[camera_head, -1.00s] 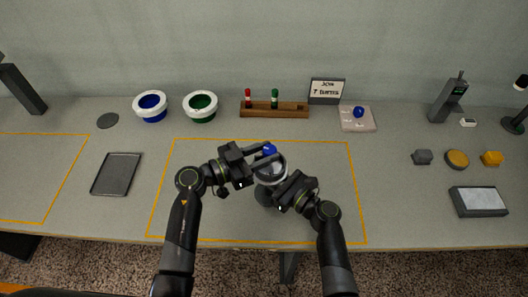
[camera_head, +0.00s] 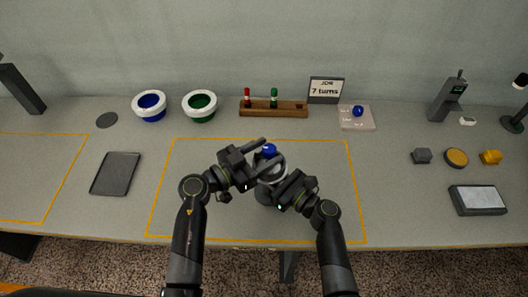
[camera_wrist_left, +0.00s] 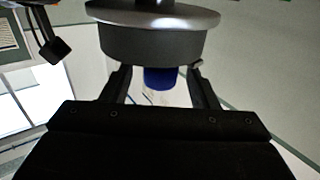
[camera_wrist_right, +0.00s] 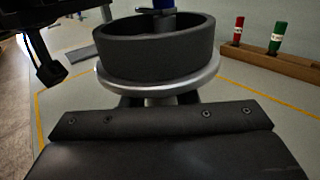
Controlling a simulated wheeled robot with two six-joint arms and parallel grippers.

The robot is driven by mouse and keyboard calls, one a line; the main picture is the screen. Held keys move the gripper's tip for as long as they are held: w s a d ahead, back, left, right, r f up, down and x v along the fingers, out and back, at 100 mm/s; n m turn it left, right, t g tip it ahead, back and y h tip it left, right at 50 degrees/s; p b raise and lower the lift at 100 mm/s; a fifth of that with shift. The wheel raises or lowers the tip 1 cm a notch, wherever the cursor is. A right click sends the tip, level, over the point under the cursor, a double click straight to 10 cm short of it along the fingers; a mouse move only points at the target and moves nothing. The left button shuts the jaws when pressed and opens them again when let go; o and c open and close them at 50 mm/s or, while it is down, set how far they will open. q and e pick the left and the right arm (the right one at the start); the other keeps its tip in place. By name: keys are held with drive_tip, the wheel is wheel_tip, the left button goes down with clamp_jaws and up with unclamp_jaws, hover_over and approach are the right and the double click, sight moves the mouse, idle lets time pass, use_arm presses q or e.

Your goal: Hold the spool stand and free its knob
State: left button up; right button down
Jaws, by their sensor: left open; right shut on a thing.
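The spool stand (camera_head: 264,196) stands in the middle of the marked area, with a drum and a pale rim on top. Its blue knob (camera_head: 268,150) sits at the top; it also shows in the left wrist view (camera_wrist_left: 158,78). My left gripper (camera_head: 274,149) is open, with one finger on each side of the knob and gaps between. My right gripper (camera_wrist_right: 160,101) is shut on the stand's post, just under the rim of the drum (camera_wrist_right: 155,50). The arms and fingers hide part of the stand in the head view.
A dark tray (camera_head: 116,174) lies left. The table between is clear.

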use_arm(q)
drive_tip(key=v, duration=1.2)
drive_tip(key=w+a+m+g+h, duration=0.1)
drive_tip(key=w+m+g+h, duration=0.3)
drive_tip(key=w+m+g, duration=0.5)
drive_tip(key=shift+n+g, duration=0.8)
drive_tip(key=shift+g, duration=0.1)
drive_tip(key=d, duration=0.8)
drive_tip(key=s+d, duration=0.1)
drive_tip(key=d, duration=0.3)
drive_tip(key=shift+w, duration=0.1)
